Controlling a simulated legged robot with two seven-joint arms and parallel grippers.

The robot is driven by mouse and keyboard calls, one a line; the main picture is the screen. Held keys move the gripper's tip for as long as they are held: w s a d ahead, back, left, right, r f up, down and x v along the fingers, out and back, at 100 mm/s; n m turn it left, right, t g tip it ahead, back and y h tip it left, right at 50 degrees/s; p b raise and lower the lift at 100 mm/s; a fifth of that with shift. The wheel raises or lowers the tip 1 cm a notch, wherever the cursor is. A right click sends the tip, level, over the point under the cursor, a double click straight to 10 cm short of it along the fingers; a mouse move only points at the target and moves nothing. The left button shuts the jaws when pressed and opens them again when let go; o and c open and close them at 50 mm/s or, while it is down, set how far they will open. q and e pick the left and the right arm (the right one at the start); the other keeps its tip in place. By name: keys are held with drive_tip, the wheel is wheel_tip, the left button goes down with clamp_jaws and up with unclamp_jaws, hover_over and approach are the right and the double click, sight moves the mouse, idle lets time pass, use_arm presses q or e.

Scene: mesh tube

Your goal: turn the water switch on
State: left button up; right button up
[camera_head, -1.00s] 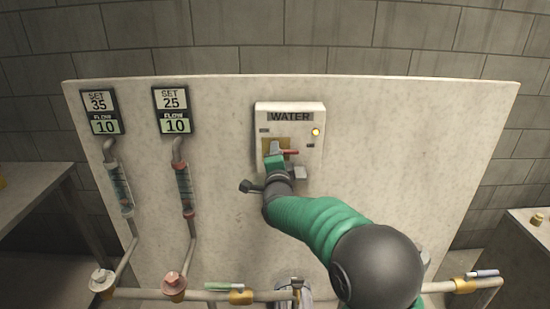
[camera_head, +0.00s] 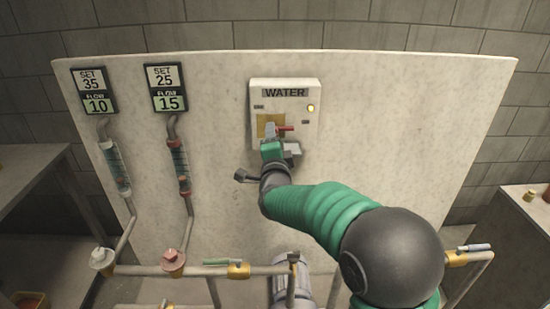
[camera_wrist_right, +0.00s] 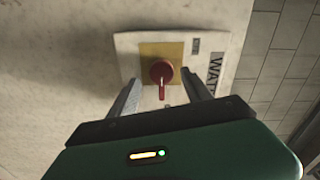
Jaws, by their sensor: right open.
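The water switch box (camera_head: 285,92) is white, labelled WATER, and fixed to the upper middle of the pale panel. Its red knob (camera_head: 286,128) sits on a yellow plate and its handle points right in the head view. The knob also shows in the wrist view (camera_wrist_right: 161,74), handle pointing down the picture. A yellow lamp (camera_head: 310,108) glows on the box. My right gripper (camera_wrist_right: 161,80) is open, one finger on each side of the knob in the wrist view. I cannot tell whether the fingers touch it. In the head view the gripper partly covers the box's lower part. My left gripper is not in view.
Two flow meters hang at the left; their displays (camera_head: 94,90) (camera_head: 165,87) read SET 35, FLOW 10 and SET 25, FLOW 15. Pipes with valves (camera_head: 173,262) run along the bottom. Tables stand at both sides. The panel around the box is mostly bare.

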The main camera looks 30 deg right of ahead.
drive_tip(key=v, duration=1.2)
drive_tip(key=shift+s+p, duration=0.2)
drive_tip(key=shift+p, duration=0.15)
drive_tip(key=shift+f, duration=0.1)
